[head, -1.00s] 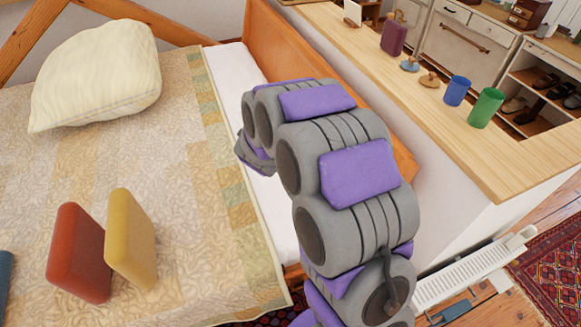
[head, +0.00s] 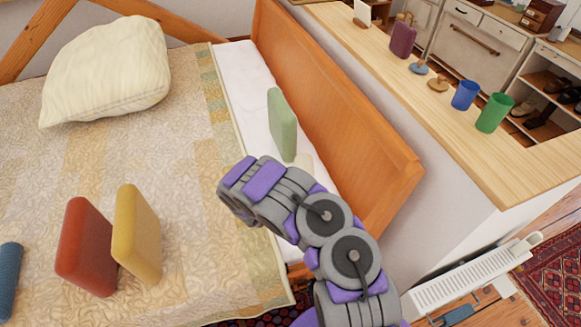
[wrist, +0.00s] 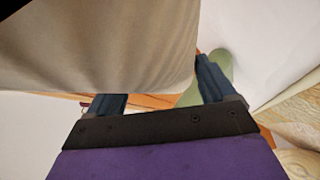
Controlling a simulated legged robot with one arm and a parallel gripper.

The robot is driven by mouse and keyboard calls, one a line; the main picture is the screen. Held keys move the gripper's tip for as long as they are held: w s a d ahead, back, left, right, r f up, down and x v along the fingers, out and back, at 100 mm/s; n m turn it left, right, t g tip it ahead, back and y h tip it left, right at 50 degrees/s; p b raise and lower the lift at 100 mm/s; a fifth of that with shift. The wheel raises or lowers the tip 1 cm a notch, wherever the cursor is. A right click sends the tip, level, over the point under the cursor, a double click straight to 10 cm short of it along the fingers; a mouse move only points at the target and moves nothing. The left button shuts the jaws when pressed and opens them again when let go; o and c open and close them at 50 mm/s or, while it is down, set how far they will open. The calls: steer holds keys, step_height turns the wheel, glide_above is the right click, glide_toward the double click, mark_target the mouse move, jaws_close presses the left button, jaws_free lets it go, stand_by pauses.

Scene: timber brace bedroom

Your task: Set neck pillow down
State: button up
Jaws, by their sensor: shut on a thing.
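The neck pillow (wrist: 100,45) appears as a large beige shape filling the upper left of the wrist view. My gripper (wrist: 158,88) is shut on it, with one dark blue finger at each side and the pillow's near edge between them. In the head view my arm hides the gripper. A small cream piece (head: 303,164) shows just behind the arm, beside the headboard; it is probably part of the neck pillow. I cannot tell whether the pillow touches the white sheet.
A green cushion (head: 282,125) stands on the white sheet (head: 240,72) by the wooden headboard (head: 340,105). Red (head: 84,247) and yellow (head: 136,235) cushions stand on the quilt, with a cream pillow (head: 108,70) farther back. A shelf (head: 400,95) holds cups and small objects.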

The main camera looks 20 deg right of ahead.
steer(key=s+a+f, duration=0.3)
steer(key=f, duration=0.3)
steer(key=shift+m+g, duration=0.3)
steer(key=shift+g, duration=0.1)
steer(key=w+d+b, duration=0.1)
steer(key=w+d, duration=0.1)
steer(key=d, duration=0.2)
steer(key=w+d+f+b, duration=0.1)
steer(key=w+d, duration=0.2)
steer(key=d, duration=0.1)
steer(key=w+d+b, duration=0.1)
steer(key=w+d, duration=0.1)
steer(key=d, duration=0.1)
steer(key=shift+w+d+f, duration=0.35)
steer(key=shift+w+d, duration=0.05)
steer(key=shift+w+d+b, duration=0.4)
steer(key=shift+w+d, duration=0.1)
step_height(320, 180, down, 4)
steer(key=shift+w+d+r+b, duration=0.1)
steer(key=shift+r+b, duration=0.15)
steer(key=shift+b, duration=0.45)
steer(key=o, duration=1.1)
steer(key=shift+r, duration=0.1)
